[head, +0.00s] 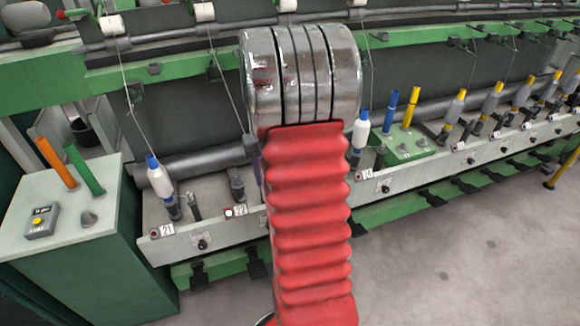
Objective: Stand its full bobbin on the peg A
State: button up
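A white bobbin with a blue top (160,178) stands tilted on the spindle rail at the left, near label 21. Another white bobbin with a blue top (361,130) stands just right of my arm. A green plate (406,150) on the rail carries an upright blue tube (390,112) and yellow tube (410,107), with short dark pegs near them. I cannot read which peg is A. My own red-sleeved arm rises through the middle and hides part of the rail. My gripper does not show.
Several grey yellow-topped bobbins (455,106) line the rail at right. Floor (460,250) at lower right is clear.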

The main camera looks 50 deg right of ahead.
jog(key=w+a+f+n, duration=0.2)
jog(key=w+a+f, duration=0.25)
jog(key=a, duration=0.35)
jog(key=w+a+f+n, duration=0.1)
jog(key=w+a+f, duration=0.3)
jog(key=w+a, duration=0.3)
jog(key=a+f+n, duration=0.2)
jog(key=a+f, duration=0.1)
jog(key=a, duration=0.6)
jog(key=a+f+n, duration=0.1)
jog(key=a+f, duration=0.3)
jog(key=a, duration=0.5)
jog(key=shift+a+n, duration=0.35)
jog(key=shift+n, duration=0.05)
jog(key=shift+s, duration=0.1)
